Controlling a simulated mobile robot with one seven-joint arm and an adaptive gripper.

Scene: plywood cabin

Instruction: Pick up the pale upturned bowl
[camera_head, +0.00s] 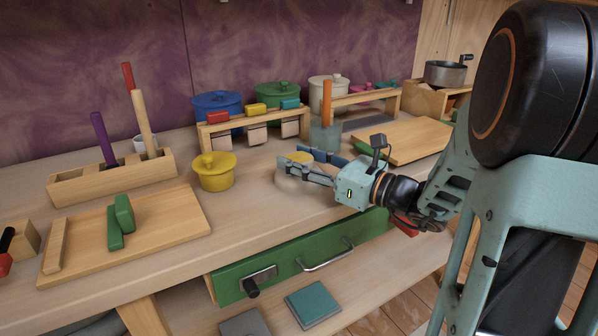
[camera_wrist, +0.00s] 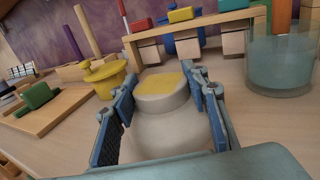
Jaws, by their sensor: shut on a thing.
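The pale upturned bowl (camera_wrist: 172,135) sits between the fingers of my gripper (camera_wrist: 165,92) in the wrist view. Its narrower raised base faces up and has a yellow patch on top. In the head view, the bowl (camera_head: 292,183) shows only partly behind the fingers, over the worktop right of the yellow pot. My gripper (camera_head: 308,166) reaches in from the right and is shut on the bowl, with a blue-padded finger on each side. I cannot tell whether the bowl still touches the worktop.
A yellow lidded pot (camera_head: 214,172) stands left of the bowl. A clear blue-tinted glass (camera_head: 325,136) with an orange stick stands behind it. A wooden rack (camera_head: 250,126) with coloured blocks is further back. A cutting board (camera_head: 402,139) lies right; a green drawer (camera_head: 300,262) is below.

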